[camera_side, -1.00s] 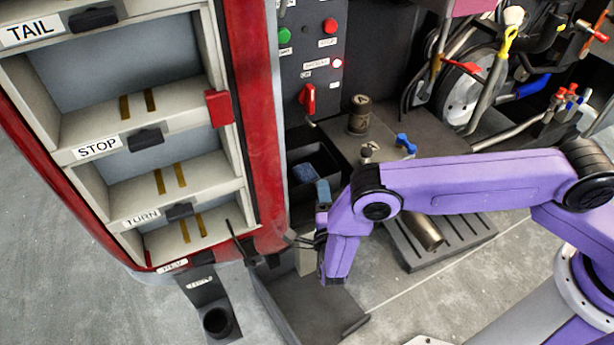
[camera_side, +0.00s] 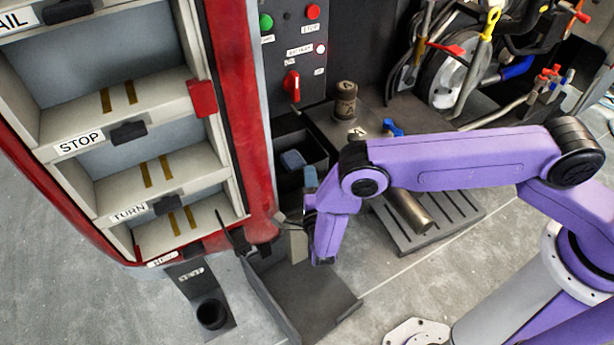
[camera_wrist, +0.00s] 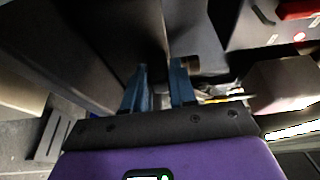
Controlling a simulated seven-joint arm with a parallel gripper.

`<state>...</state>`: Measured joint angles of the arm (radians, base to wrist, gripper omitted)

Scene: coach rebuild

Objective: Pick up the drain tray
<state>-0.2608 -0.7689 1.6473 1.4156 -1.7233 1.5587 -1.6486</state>
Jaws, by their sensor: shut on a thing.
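The drain tray (camera_side: 315,300) appears to be the dark grey, shallow open pan with raised edges at the bottom middle of the side view. My gripper (camera_side: 300,232) is at the far end of this pan, beside the foot of the red post. In the wrist view, the two blue fingers of my gripper (camera_wrist: 160,88) stand close together against a dark surface. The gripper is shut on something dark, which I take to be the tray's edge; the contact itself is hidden. I cannot tell whether the tray is clear of the floor.
A red-edged rack (camera_side: 245,120) with labelled shelves stands close on the left. A dark bin (camera_side: 310,150) is behind the gripper. A slatted platform (camera_side: 440,222) with a metal cylinder (camera_side: 410,212) on it lies to the right. A cup-like holder (camera_side: 211,313) is at lower left.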

